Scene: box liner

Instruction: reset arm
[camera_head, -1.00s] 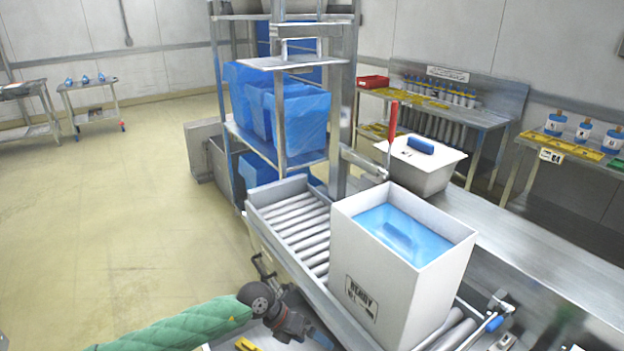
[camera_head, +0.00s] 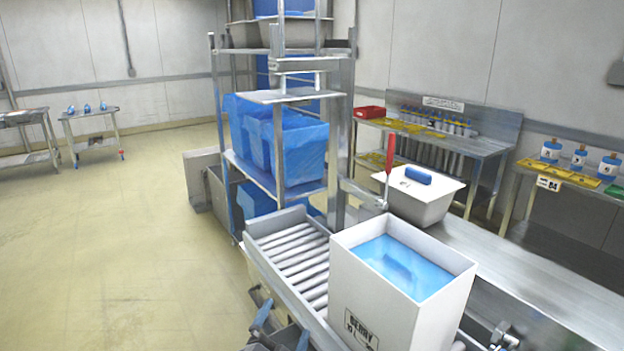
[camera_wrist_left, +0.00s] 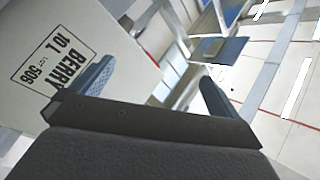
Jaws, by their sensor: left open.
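My left gripper (camera_head: 283,328) shows at the bottom edge of the head view, beside the front-left of a white box (camera_head: 375,307) printed "BERRY 10 L". Its two blue-grey fingers are apart and nothing shows between them. In the left wrist view, the open gripper (camera_wrist_left: 155,88) has its left finger overlapping the printed face of the box (camera_wrist_left: 60,30); I cannot tell whether it touches. The box stands upright on the roller conveyor with a blue liner (camera_head: 400,265) inside. My right gripper is not in view.
The roller conveyor (camera_head: 298,255) runs back to a metal rack (camera_head: 338,130) with blue-lined bins (camera_head: 300,145). A white tub (camera_head: 420,200) with a blue object on top stands on the bench behind the box. Open floor (camera_head: 120,230) lies to the left.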

